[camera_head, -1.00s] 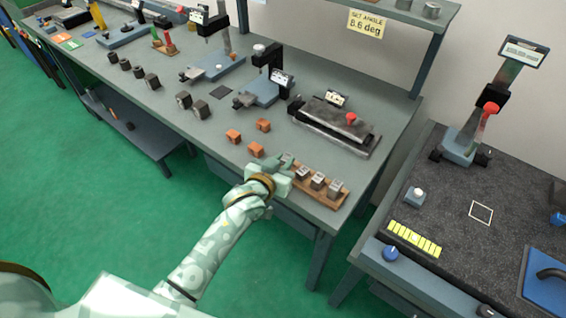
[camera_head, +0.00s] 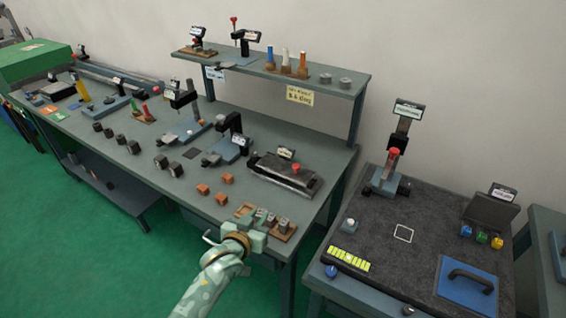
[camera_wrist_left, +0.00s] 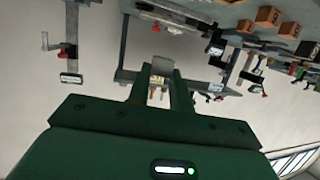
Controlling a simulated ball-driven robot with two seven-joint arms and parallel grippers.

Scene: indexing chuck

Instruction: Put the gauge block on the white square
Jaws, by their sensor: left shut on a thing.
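My left gripper (camera_head: 249,229) is at the near left end of a wooden rack (camera_head: 287,234) on the long bench. It is shut on a small grey block, seen between the fingers in the left wrist view (camera_wrist_left: 162,66); I take it for the gauge block. Several similar grey blocks, one at the right end (camera_head: 283,224), stand in the rack beside the gripper. The white square (camera_head: 411,234) is an outline on the dark plate of the right-hand table, and it is empty. My right gripper is not in view.
A stand with a red knob (camera_head: 393,152) rises behind the white square. A white button (camera_head: 349,225), a yellow strip (camera_head: 348,259) and a blue plate with a handle (camera_head: 466,285) lie around it. A gap separates the two tables. Copper-coloured cubes (camera_head: 221,199) lie left of the rack.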

